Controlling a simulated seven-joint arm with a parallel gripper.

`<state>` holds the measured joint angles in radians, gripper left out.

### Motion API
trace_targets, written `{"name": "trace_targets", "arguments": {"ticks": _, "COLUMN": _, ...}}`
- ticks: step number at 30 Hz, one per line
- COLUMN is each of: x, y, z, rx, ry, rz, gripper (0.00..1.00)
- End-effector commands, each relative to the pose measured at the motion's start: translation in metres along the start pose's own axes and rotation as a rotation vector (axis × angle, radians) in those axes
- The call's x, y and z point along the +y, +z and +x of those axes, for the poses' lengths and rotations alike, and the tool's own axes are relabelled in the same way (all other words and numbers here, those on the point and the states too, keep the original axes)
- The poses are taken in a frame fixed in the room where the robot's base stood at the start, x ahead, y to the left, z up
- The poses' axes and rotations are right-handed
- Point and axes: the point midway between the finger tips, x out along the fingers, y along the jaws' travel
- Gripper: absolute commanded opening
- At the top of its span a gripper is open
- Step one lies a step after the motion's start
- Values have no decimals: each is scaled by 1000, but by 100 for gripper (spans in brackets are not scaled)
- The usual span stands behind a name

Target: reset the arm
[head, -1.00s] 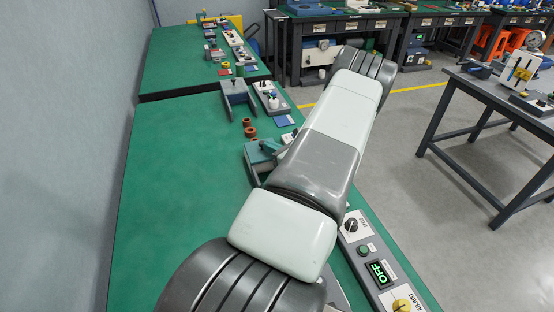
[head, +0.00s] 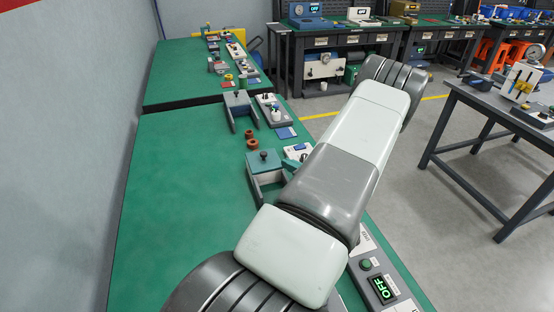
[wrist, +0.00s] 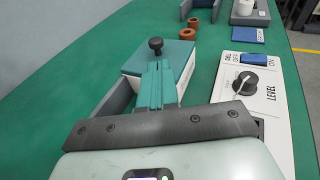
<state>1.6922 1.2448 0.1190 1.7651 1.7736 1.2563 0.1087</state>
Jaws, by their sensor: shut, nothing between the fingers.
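My gripper (wrist: 156,85) shows in the wrist view with its two teal fingers pressed together and nothing between them. The fingers overlap the view of a teal-topped block with a black knob (wrist: 157,46); I cannot tell the gap between them. In the head view this block (head: 263,163) stands on the green bench beside my arm. My arm reaches across the right side of the bench and hides part of it.
Brown rings (head: 250,143) lie behind the block. A white LEVEL panel with a dark knob (wrist: 243,83) lies right of the fingers. A control box showing OFF (head: 382,288) is at the front right. The bench's left part (head: 180,200) is clear.

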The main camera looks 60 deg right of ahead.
Motion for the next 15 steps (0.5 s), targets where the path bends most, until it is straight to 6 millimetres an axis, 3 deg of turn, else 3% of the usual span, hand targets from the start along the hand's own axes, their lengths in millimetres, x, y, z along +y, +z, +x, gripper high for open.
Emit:
{"name": "trace_targets", "arguments": {"ticks": 6, "x": -1, "y": 0, "z": -44, "rx": 0, "ry": -3, "rz": 1, "gripper": 0}}
{"name": "trace_targets", "arguments": {"ticks": 15, "x": 0, "y": 0, "z": -64, "rx": -1, "ry": 0, "rz": 1, "gripper": 0}}
